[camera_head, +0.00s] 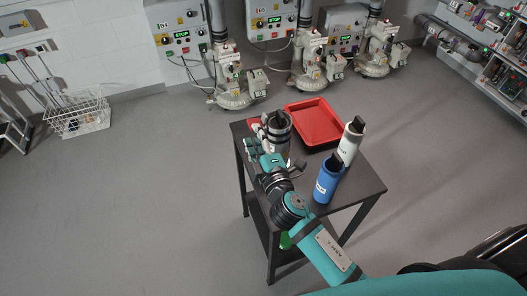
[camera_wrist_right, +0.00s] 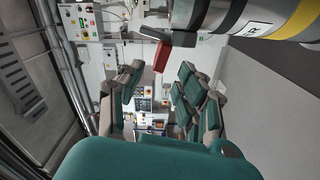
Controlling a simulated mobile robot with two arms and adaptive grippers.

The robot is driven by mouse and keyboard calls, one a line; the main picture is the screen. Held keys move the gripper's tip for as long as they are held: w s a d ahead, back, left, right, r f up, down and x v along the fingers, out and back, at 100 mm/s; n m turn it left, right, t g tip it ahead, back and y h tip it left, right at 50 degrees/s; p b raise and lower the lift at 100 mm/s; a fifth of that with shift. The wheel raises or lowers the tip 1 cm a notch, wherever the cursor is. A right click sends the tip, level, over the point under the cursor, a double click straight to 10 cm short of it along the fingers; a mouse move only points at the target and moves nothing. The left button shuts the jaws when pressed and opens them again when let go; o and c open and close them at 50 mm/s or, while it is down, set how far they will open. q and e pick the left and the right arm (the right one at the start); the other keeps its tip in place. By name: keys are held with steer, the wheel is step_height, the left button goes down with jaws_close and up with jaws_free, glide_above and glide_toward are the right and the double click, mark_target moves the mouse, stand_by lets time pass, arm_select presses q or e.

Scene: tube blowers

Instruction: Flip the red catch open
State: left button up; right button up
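A grey and black cylinder (camera_head: 279,128) stands at the left end of the dark table (camera_head: 358,187). In the right wrist view, the cylinder (camera_wrist_right: 222,14), banded in grey, black and yellow, runs across the top right. The red catch (camera_wrist_right: 163,53) sticks out from its side on a dark piece. In the head view a red part (camera_head: 254,122) shows left of the cylinder. My right gripper (camera_head: 257,153) is at the cylinder's near left side. In the wrist view the right gripper (camera_wrist_right: 160,78) has its fingers apart and empty, with the catch beyond them. My left gripper is out of view.
A red tray (camera_head: 314,123) lies at the back of the table. A white tube blower (camera_head: 350,141) and a blue one (camera_head: 327,182) stand to the right of my right arm. Wall machines (camera_head: 310,68) stand behind.

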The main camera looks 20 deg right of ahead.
steer(key=s, duration=0.7)
steer(key=shift+d, duration=0.15)
